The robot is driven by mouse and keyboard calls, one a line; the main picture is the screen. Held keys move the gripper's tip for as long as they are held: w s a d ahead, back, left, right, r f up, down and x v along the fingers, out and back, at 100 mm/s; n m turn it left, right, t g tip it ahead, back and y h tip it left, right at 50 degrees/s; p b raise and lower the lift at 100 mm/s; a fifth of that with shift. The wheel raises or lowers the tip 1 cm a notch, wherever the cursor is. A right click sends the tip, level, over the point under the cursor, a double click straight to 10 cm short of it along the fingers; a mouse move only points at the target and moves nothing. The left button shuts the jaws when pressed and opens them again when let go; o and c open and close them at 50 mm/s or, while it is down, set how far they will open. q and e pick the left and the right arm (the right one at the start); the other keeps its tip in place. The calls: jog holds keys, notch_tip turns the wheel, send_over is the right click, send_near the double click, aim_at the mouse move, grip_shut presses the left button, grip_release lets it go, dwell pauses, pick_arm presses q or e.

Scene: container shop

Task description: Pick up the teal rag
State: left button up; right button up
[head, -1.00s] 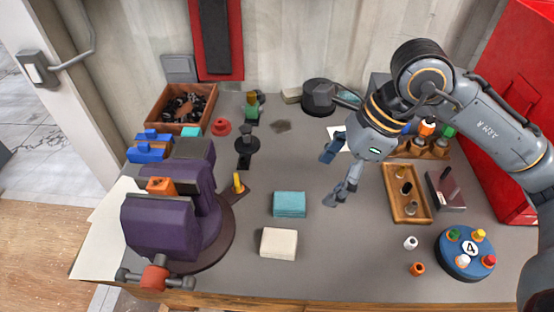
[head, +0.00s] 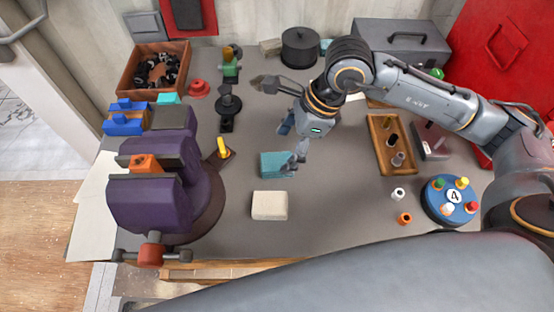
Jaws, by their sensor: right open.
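The teal rag (head: 274,164) lies folded in a small block on the grey workbench, near its middle, behind a cream folded cloth (head: 269,206). My right gripper (head: 288,146) comes in from the right and points down at the rag. It is open and empty. One finger overlaps the rag's right edge in the picture; I cannot tell whether it touches. The other finger is behind the rag. My left gripper is not in view.
A purple vise (head: 165,190) stands left of the rag, with a small yellow-handled piece (head: 222,150) beside it. A wooden tray (head: 376,140) and a blue round holder (head: 436,207) are to the right. A grey jointed shape (head: 278,84) is behind my gripper.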

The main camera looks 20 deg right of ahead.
aim_at(278, 161)
jog(key=x, duration=0.1)
jog(key=p+x, duration=0.1)
jog(key=x, duration=0.1)
jog(key=shift+s+a+f, duration=0.15)
jog(key=shift+s+f, duration=0.1)
jog(key=shift+s, duration=0.1)
jog(key=shift+w+a+f, duration=0.1)
jog(key=shift+f, duration=0.25)
jog(key=c, duration=1.2)
jog(key=shift+o, duration=0.2)
jog(key=shift+r, duration=0.1)
jog(key=shift+r+b, duration=0.35)
jog(key=shift+r, duration=0.2)
jog(key=r, duration=0.1)
jog(key=s+r+b, duration=0.1)
jog(key=r, duration=0.1)
jog(key=shift+s+a+r, duration=0.1)
jog(key=shift+a, duration=0.05)
jog(key=s+a+r+b, duration=0.2)
jog(key=s+r+b, duration=0.6)
jog(key=s+b, duration=0.4)
jog(key=shift+s+a+r, duration=0.3)
